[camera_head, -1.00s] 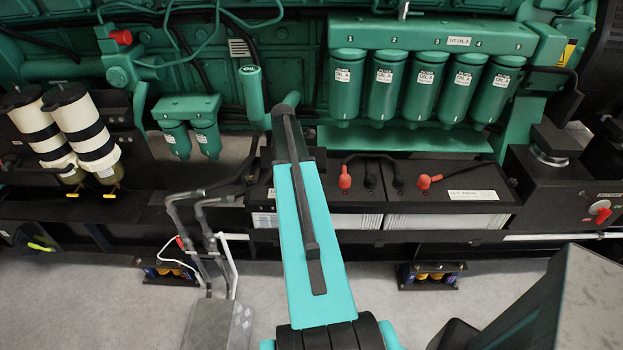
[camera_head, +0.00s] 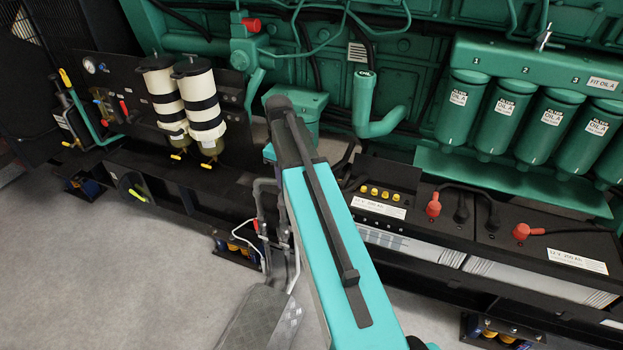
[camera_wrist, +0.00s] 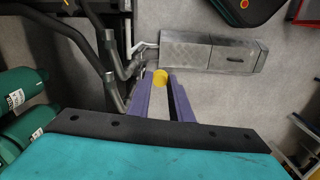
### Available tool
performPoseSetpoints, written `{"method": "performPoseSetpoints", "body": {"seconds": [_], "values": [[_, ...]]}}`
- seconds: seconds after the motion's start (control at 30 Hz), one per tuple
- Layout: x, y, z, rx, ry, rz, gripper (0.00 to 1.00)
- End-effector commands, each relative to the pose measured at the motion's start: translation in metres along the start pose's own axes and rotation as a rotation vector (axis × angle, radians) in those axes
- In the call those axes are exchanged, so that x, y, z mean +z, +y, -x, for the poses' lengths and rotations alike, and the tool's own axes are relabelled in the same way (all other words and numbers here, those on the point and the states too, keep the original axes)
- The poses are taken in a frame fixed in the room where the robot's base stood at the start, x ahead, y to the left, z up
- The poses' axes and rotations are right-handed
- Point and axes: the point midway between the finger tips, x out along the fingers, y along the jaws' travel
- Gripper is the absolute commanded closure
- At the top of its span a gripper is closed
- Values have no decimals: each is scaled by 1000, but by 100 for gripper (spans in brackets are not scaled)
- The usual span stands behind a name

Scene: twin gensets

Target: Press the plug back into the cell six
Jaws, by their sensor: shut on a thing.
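In the wrist view my gripper (camera_wrist: 160,85) has two purple fingers shut on a small yellow plug (camera_wrist: 160,76) at their tips. Grey floor and pipes lie behind it in that view. In the head view a black battery (camera_head: 412,209) with a white label stands in the rack right of my arm. A row of yellow plugs (camera_head: 380,194) shows on its top. My arm covers the left part of this battery, so cell six cannot be picked out. My gripper's fingers are hidden in the head view.
A second battery (camera_head: 545,232) with a red terminal cap stands to the right. Green oil filters (camera_head: 500,115) hang above the batteries. Grey pipes (camera_head: 262,215) rise beside a metal step (camera_head: 258,318) left of my arm. The floor at left is clear.

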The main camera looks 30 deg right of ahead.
Motion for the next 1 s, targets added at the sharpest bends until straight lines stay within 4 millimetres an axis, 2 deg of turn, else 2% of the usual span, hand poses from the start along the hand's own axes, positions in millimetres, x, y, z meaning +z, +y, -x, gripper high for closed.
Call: {"method": "performPoseSetpoints", "body": {"seconds": [0.03,0.3,0.5,0.6,0.8,1.0], "values": [[-12,-14,3,1,1,3,94],[-59,-82,23,0,1,-12,94],[-85,-130,36,0,1,-24,94],[-93,-148,41,0,1,-29,94],[-100,-164,46,0,1,-37,94],[-100,-164,46,-1,0,-37,94]]}}
